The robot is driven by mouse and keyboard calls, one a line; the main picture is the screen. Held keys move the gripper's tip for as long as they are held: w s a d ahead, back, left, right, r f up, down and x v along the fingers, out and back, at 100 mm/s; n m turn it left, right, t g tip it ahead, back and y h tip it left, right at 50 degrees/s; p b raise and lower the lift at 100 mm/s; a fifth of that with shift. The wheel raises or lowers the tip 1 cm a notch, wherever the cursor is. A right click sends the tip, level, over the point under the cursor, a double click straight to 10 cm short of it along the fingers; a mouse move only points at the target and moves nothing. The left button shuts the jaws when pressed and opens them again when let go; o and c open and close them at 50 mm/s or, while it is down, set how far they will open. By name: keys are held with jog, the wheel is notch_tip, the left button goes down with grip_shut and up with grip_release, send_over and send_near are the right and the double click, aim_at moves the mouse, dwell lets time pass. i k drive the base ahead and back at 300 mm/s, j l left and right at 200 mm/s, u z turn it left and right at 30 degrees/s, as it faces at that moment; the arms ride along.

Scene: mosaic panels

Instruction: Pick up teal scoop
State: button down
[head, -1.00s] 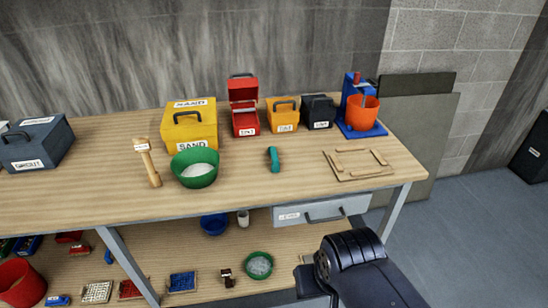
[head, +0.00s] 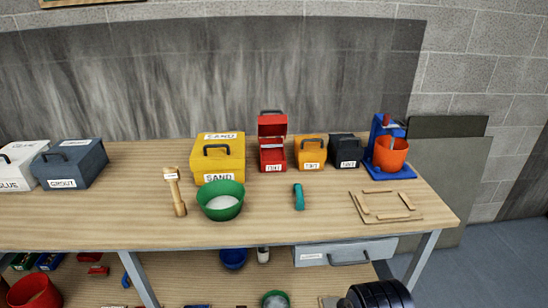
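The teal scoop (head: 299,197) is a small curved piece standing on the wooden workbench (head: 262,218), right of the green bowl (head: 220,203) and left of a wooden frame. It looks clear of other things. Part of my arm shows at the bottom right edge, below the bench top. My gripper is out of the picture, so its fingers cannot be seen.
A yellow SAND box (head: 218,160), open red box (head: 272,152), orange box (head: 311,153) and black box (head: 345,151) stand behind the scoop. A wooden mallet (head: 175,193) is left of the bowl. The wooden frame (head: 385,218) and blue mixer stand (head: 383,165) are to the right.

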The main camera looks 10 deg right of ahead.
aim_at(300, 204)
jog(key=i+l+u, duration=0.15)
jog(key=i+l, duration=0.4)
jog(key=i+l+u, duration=0.15)
jog(key=i+l, duration=0.35)
jog(key=l, duration=0.15)
